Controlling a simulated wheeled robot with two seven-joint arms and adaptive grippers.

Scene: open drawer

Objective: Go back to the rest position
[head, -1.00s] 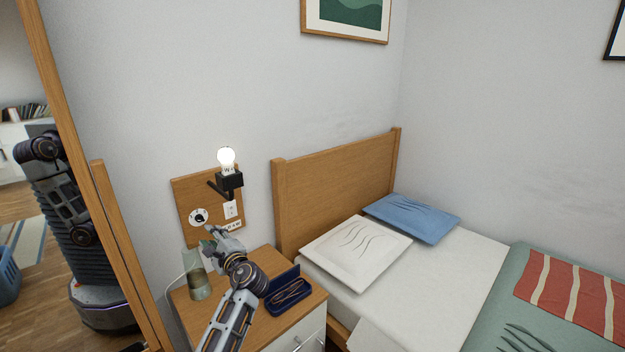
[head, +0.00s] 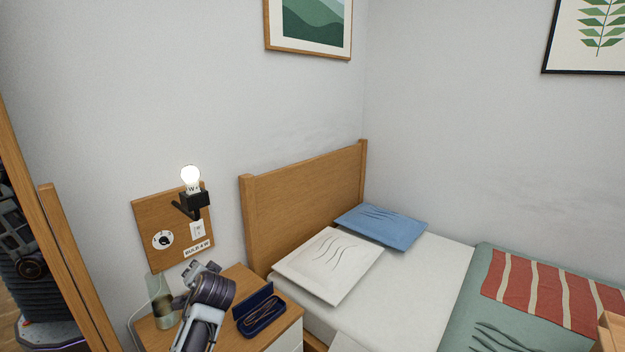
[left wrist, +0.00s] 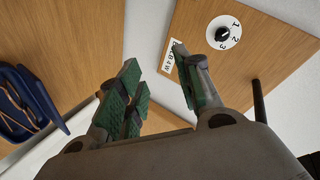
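My left gripper (head: 203,268) is over the nightstand (head: 240,282), in front of the wall panel (head: 150,232). In the left wrist view its green-padded fingers (left wrist: 160,80) stand apart with nothing between them. The panel's numbered dial (left wrist: 223,33) lies beyond the fingers, apart from them. Above the panel, a lit bulb (head: 190,178) sits in a black holder (head: 196,204). My right gripper is not in view.
A glass vase (head: 160,300) stands close to my left arm, partly hidden. An open blue glasses case (head: 262,318) lies on the nightstand's right side. The bed headboard (head: 310,200) rises to the right. A mirror frame (head: 50,270) stands at the left.

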